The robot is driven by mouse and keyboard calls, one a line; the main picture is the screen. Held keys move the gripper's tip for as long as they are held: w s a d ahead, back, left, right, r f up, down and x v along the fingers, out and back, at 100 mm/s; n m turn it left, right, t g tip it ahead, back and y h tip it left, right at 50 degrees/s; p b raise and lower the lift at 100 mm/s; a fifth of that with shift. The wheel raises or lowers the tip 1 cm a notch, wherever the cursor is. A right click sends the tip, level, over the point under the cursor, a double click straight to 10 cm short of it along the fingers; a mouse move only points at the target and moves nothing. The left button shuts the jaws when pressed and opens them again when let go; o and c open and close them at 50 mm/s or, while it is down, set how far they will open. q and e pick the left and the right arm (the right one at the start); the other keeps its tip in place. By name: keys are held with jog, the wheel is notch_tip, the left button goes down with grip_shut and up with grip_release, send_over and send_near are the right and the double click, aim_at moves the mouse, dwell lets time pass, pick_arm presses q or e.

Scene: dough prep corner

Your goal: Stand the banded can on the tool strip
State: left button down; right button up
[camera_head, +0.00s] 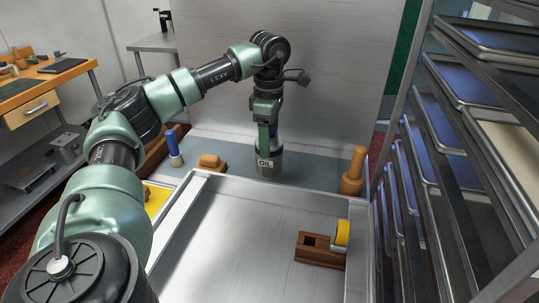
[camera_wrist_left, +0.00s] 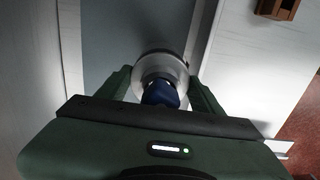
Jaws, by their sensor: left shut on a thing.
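A grey metal can (camera_head: 268,163) with a lighter band lettered OIL is upright at the back, behind the tray. The blue-grey tool strip (camera_head: 225,157) runs along the back beyond the tray. My left gripper (camera_head: 268,143) points down and is shut on the can's upper part. In the left wrist view the can (camera_wrist_left: 160,65) shows between both fingers, with a dark blue top, over the strip (camera_wrist_left: 110,35). Its base appears at the strip, close to the tray's back rim; I cannot tell whether it touches. My right gripper is not in view.
On the strip are a blue handle with a pale band (camera_head: 174,150), a wooden block-like tool (camera_head: 210,162) and a wooden pestle-like piece (camera_head: 354,170). A tray rack (camera_head: 430,150) stands right.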

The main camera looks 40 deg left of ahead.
aim_at(271, 167)
pick_arm(q)
notch_tip(271, 167, down, 5)
jog(key=shift+r, duration=0.15)
jog(key=shift+f, duration=0.2)
jog(key=shift+f, duration=0.15)
jog(key=shift+c, duration=1.3)
grip_release()
